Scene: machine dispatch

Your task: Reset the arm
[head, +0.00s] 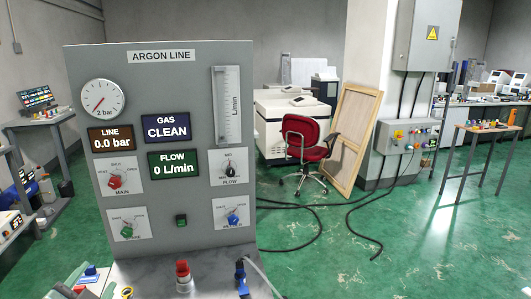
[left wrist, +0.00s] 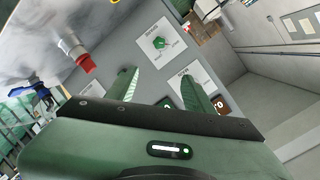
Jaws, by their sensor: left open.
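The grey ARGON LINE panel (head: 155,75) stands close in front of me in the head view. It carries a round gauge (head: 103,98), a red MAIN knob (head: 115,182), a black FLOW knob (head: 230,170), a green knob (head: 127,232) and a blue knob (head: 232,219). The displays read LINE 0.0 bar, GAS CLEAN and FLOW 0 L/min. My left gripper (head: 88,280) is partly in view at the bottom left, low before the panel. In the left wrist view its green fingers (left wrist: 158,72) are apart with nothing held, pointing toward the panel. My right gripper is not in view.
A red-capped fitting (head: 183,271) and a blue-handled valve (head: 240,275) stand at the panel's foot. The red cap also shows in the left wrist view (left wrist: 86,63). Behind are a red chair (head: 302,138), a wooden-framed board (head: 355,138), cables on the floor and open green floor at right.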

